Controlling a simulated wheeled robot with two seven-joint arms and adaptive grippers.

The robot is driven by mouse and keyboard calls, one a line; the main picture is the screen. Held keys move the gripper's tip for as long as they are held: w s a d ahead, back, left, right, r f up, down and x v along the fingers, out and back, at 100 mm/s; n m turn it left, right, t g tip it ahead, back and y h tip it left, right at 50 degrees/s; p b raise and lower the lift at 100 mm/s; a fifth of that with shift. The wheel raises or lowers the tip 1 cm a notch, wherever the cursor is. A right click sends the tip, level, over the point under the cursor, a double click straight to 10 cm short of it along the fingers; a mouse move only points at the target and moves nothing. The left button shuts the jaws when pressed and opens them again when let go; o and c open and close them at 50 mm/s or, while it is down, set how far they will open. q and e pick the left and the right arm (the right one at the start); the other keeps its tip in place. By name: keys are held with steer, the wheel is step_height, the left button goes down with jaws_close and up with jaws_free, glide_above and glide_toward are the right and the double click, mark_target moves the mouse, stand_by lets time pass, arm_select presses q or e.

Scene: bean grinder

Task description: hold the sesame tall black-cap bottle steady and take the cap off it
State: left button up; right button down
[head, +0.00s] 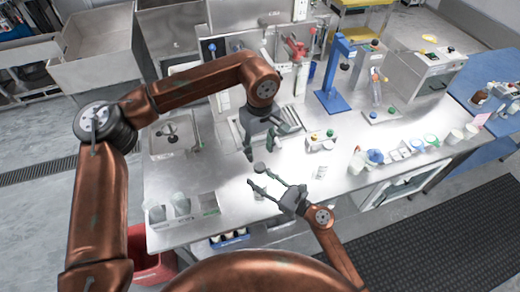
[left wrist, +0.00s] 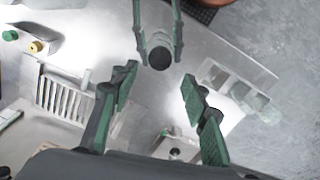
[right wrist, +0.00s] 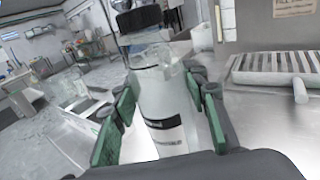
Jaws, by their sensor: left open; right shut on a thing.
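The tall bottle is clear with a pale label with a black band, and it stands upright in the right wrist view (right wrist: 162,108). Its black cap (right wrist: 138,18) is on top; the cap also shows in the head view (head: 259,168) and in the left wrist view (left wrist: 160,57). My right gripper (right wrist: 162,92) has its fingers on both sides of the bottle body, below the cap, shut on it. My left gripper (left wrist: 160,78) is open and empty, pointing down above the bottle, with the cap seen beyond its fingertips. The label text is too small to read.
A rack with glass beakers (head: 181,205) stands at the table's front left. A small white jar (head: 321,172) is right of the bottle. A blue stand (head: 331,98) and a small block with coloured knobs (head: 321,138) are behind. Cups line the right side.

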mark_target(260, 166)
arm_select(q)
steer(key=m, duration=1.1)
steer(key=shift+m, duration=0.3)
steer(key=shift+f, duration=4)
steer(key=shift+c, duration=0.7)
